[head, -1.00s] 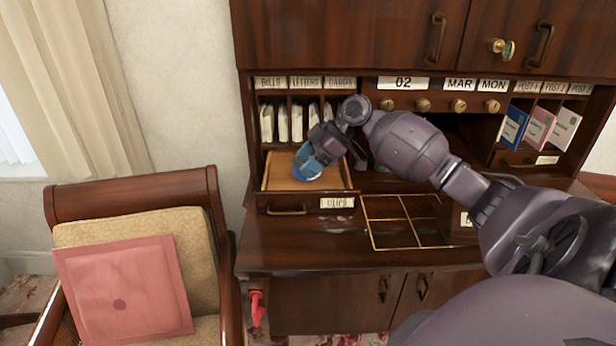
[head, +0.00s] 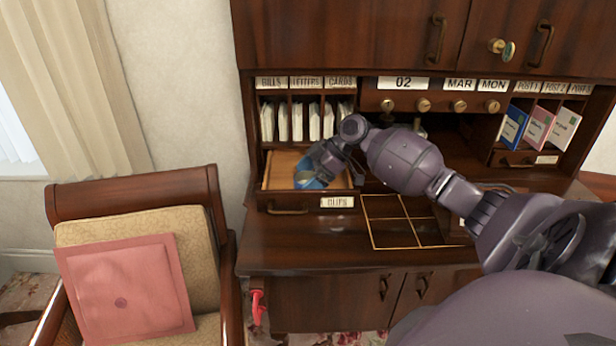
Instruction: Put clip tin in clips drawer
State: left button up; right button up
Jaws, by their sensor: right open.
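The clips drawer (head: 275,171), labelled CLIPS on its front, is pulled open at the left of the desk. A small blue thing with a paler part, seemingly the clip tin (head: 311,184), is inside the drawer's outline, towards its right half. My right gripper (head: 312,170) is open, low over the drawer and right at the blue thing. The gripper and wrist partly cover it, so I cannot tell whether it touches the fingers or rests on the drawer floor. My left gripper is not in view.
Pigeonholes with letters (head: 298,122) stand just behind the drawer. A brass-edged divided inlay (head: 400,218) lies on the desktop to the right. A chair with a pink cushion (head: 125,290) stands at the left. A red object (head: 257,306) is by the desk's front left.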

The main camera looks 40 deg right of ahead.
jog(key=shift+s+d+r+p, duration=0.15)
jog(key=shift+d+r+p, duration=0.2)
jog(key=shift+r, duration=0.1)
jog(key=p+v, duration=0.3)
jog(key=v, duration=0.2)
jog(key=shift+r, duration=0.2)
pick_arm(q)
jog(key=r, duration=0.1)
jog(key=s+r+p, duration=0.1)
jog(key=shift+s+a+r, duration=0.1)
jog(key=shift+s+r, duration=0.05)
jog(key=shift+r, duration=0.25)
pick_arm(e)
jog(key=v, duration=0.5)
jog(key=shift+s+d+r, duration=0.15)
jog(key=shift+s+d, duration=0.05)
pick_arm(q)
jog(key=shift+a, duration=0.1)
